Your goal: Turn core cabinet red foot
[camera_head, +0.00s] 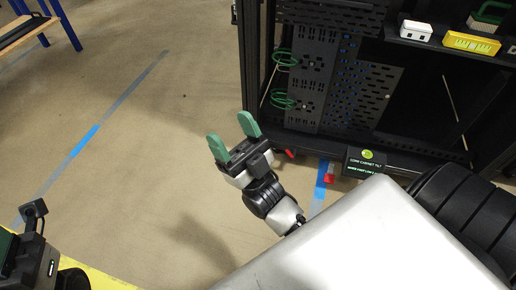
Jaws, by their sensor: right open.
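The black core cabinet (392,152) stands at the upper right, with a small label reading "CORE CABINET TILT" on its lower front edge. Two small red parts show low at its front: one red part (289,153) beside my right gripper, and a red block (329,178) over blue floor tape. I cannot tell which one is the red foot. My right gripper (234,135) is open and empty, its green fingers apart, left of the cabinet's lower front corner and pointing up in the picture. Part of my left arm shows at the lower left; its fingers cannot be made out.
Green cable loops (283,99) hang on the cabinet's left side. A shelf holds a white box (416,31) and a yellow item (470,43). A wooden bench (22,32) with blue legs stands at the upper left. The floor left of the cabinet is clear.

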